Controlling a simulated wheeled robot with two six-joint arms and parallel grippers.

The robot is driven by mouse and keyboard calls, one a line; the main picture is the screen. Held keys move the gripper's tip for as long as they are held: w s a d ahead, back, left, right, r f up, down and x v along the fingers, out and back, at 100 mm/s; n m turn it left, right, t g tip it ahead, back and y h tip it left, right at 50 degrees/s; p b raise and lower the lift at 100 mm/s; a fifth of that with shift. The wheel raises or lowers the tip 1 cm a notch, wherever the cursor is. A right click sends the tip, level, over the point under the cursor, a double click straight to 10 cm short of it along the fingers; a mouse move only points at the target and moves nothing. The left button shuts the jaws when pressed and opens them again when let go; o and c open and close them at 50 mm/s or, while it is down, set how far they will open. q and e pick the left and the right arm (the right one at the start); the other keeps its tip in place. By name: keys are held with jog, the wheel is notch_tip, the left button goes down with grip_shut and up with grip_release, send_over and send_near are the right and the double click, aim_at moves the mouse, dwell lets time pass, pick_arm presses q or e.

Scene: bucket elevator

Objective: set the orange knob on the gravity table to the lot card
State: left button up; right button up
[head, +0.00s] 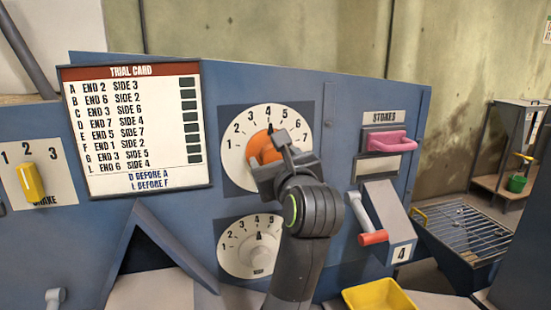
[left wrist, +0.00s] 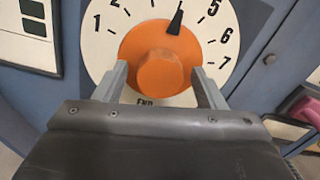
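The orange knob (head: 265,147) sits on a white dial (head: 236,158) numbered from 1 to 7. In the left wrist view the orange knob (left wrist: 163,72) has its black pointer toward the top, at about 4, and END is partly readable below. My left gripper (head: 268,165) is at the knob. Its fingers (left wrist: 163,84) stand apart on either side of the knob's raised hub, with a visible gap at each side. The card (head: 132,130), headed TRIAL CARD, lists END and SIDE numbers in lettered rows, with "D BEFORE A" and "L BEFORE F" below. My right gripper is out of view.
A grey dial (head: 250,247) is below, partly behind my left arm. A yellow knob (head: 31,182) is at the left. A pink handle (head: 390,141), a red-gripped lever (head: 373,238) and a yellow bin (head: 380,296) are to the right of my arm.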

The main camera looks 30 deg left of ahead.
pick_arm(q)
jog(key=c, duration=0.9)
jog(key=shift+r+m+p, duration=0.15)
jog(key=shift+m+p, duration=0.9)
jog(key=shift+m, duration=0.05)
jog(key=m+p, duration=0.1)
jog(key=m, duration=0.1)
jog(key=shift+m+p, duration=0.3)
jog(key=shift+p, duration=0.05)
jog(key=shift+f, duration=0.2)
jog(key=shift+w, duration=0.1)
jog(key=o, duration=0.9)
jog(key=shift+o, duration=0.2)
jog(key=shift+f, duration=0.1)
